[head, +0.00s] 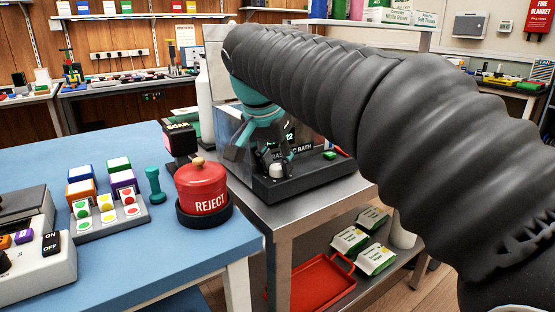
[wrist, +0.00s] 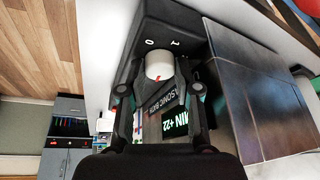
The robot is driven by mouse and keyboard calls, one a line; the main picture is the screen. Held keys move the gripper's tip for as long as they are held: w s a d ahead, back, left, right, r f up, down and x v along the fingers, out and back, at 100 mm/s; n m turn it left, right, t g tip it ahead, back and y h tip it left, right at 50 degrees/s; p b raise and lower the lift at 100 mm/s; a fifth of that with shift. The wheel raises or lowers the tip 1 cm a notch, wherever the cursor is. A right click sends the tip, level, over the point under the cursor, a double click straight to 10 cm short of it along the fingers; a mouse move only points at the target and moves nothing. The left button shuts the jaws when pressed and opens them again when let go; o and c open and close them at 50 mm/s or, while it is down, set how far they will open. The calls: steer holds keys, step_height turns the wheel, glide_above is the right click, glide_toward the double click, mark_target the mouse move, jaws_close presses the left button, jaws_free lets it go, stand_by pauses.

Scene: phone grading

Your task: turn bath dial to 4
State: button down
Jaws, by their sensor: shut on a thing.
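The ultrasonic bath (head: 310,182) stands on a steel table, its black front panel facing me. Its white dial (head: 276,170) is partly hidden by my gripper (head: 274,163). In the wrist view the dial (wrist: 159,62) shows as a white round knob with a red mark, between the fingers of my gripper (wrist: 160,80). My gripper is shut on the dial. The numbers 0 and 1 are readable on the panel beside the dial; other numbers are hidden. A lit green display (wrist: 176,124) reads in part "MIN" and "22".
A white bottle (head: 205,100) stands close behind the bath. A red tray (head: 310,283) lies on the lower shelf.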

mark_target(270, 183)
steer(key=c, duration=0.8)
jaws_free()
steer(key=shift+r, duration=0.15)
steer(key=shift+a+r, duration=0.15)
steer(key=shift+r, duration=0.1)
steer(key=shift+v, duration=3.55)
steer(key=shift+s, duration=0.15)
